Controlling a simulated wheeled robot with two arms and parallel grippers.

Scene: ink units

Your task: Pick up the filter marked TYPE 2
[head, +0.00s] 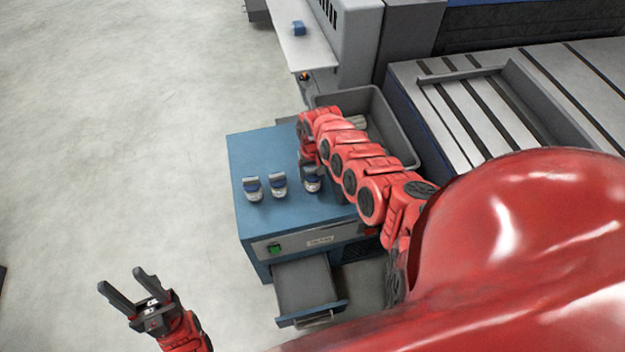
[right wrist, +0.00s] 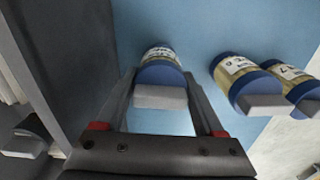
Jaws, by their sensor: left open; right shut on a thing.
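Three filters with blue ends, pale labelled bodies and grey tabs stand on the blue cabinet (head: 250,152). The left one (head: 253,188) and the middle one (head: 278,185) stand close together, and they also show at the right of the right wrist view (right wrist: 238,84). My right gripper (head: 311,170) is at the third filter (head: 312,184), shut on it, with a finger on each side in the right wrist view (right wrist: 160,62). The held filter's label is too foreshortened to read. My left gripper (head: 121,279) is open and empty over the floor, left of the cabinet.
A grey bin (head: 405,143) with some items inside stands behind my right arm, beside the cabinet. An open drawer (head: 305,287) juts from the cabinet's front. A slotted machine bed (head: 440,100) lies at right. A small blue object (head: 299,28) sits on a far shelf.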

